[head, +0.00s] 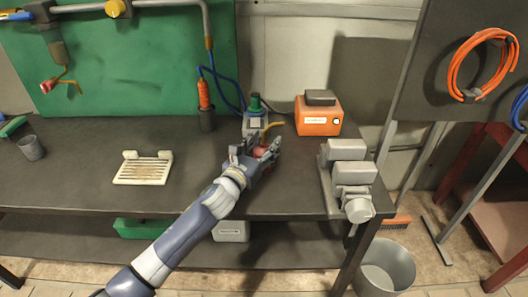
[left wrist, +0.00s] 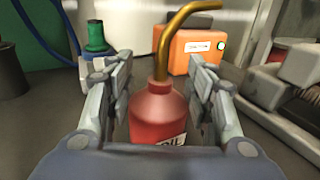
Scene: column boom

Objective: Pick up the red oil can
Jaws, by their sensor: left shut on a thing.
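The red oil can (left wrist: 158,112) stands upright on the dark bench in the left wrist view, with a brass curved spout and part of a white label. In the head view the oil can (head: 261,151) is mostly hidden by my left gripper (head: 261,153). In the left wrist view my left gripper (left wrist: 160,95) has one finger on each side of the can's body and is shut on it. I cannot tell whether the can is clear of the bench. My right gripper is not in view.
Behind the can are a grey device with a green bottle (head: 255,103) and an orange box (head: 318,118). A soap dish-like tray (head: 144,169) and a grey cup (head: 31,147) stand left. The bench (head: 90,150) is clear between them.

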